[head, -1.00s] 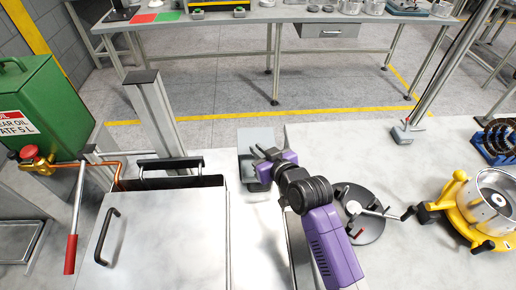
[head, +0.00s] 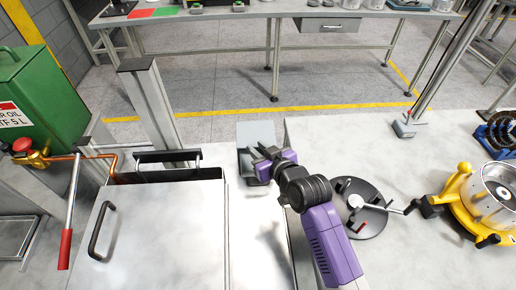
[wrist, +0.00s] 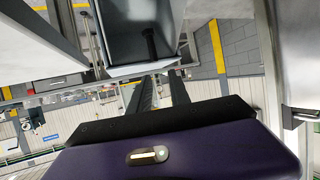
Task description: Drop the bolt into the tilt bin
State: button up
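A small grey bin (head: 256,133), seemingly the tilt bin, stands at the far end of the gap beside the lidded steel tank. My gripper (head: 256,159) is at the bin's near side in the head view, overlapping it. In the wrist view, two dark fingers (wrist: 162,93) stand apart with a narrow gap and nothing visible between them. The grey bin (wrist: 122,22) is beyond the fingertips there. A short dark rod-like shape (wrist: 150,43) shows against its inside; I cannot tell whether it is the bolt or a reflection. No other bolt is visible.
The steel tank (head: 160,235) with a black handle is left of my arm. A green oil can (head: 40,95) and red-handled lever (head: 66,248) are farther left. A round dark fixture (head: 372,222) and yellow clutch housing (head: 455,200) are on the right bench.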

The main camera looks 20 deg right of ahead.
jog(key=shift+o, duration=0.4)
jog(key=shift+s, duration=0.2)
jog(key=b+v, duration=0.1)
jog(key=v, duration=0.6)
jog(key=shift+s+r, duration=0.15)
jog(key=shift+s, duration=0.05)
